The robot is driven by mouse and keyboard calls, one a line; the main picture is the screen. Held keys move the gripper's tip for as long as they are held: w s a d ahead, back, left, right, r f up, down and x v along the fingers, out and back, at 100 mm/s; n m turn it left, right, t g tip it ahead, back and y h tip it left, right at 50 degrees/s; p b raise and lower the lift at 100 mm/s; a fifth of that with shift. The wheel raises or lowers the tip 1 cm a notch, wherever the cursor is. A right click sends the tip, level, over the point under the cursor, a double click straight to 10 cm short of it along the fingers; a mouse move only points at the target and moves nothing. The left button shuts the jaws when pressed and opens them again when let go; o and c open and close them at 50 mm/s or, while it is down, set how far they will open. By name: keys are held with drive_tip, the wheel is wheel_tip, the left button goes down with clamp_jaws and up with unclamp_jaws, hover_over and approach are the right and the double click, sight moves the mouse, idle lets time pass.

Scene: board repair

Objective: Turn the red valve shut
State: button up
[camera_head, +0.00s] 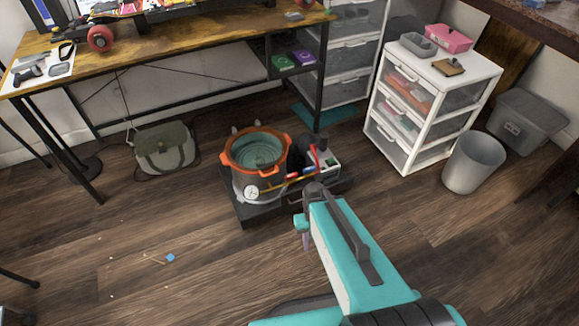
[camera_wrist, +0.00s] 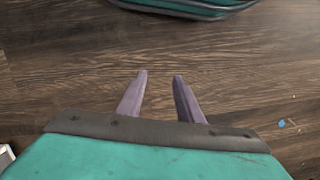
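A steel pot-like chamber with an orange rim (camera_head: 238,168) stands on a low dark platform (camera_head: 240,207) on the floor. A round white gauge (camera_head: 251,192) is at its front. Yellow fittings run from it toward a dark pump (camera_head: 306,150) on the right. A small red handle (camera_head: 316,156) stands up near the pump, and another small red part (camera_head: 291,176) is by the fittings; I cannot tell which is the valve. My gripper (camera_wrist: 161,76) is open and empty above bare floor. In the head view it is in front of the platform, mostly hidden by my arm.
A white drawer unit (camera_head: 404,160) and a grey bin (camera_head: 473,163) stand right of the chamber. A workbench (camera_head: 190,47) is behind, with a green bag (camera_head: 166,148) under it. A small blue piece (camera_head: 171,257) lies on the floor. The front left floor is mostly clear.

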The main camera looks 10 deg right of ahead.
drive_tip(key=s+r+g+p, duration=0.1)
drive_tip(key=s+r+p, duration=0.6)
drive_tip(key=r+p, duration=0.5)
drive_tip(key=s+r+g+p, duration=0.1)
drive_tip(key=s+r+p, duration=0.6)
drive_tip(key=r+p, duration=0.6)
drive_tip(key=p, duration=0.6)
drive_tip(key=shift+s+g+p, duration=0.25)
drive_tip(key=shift+g+p, duration=0.1)
drive_tip(key=shift+g, duration=0.05)
drive_tip(key=shift+a, duration=0.1)
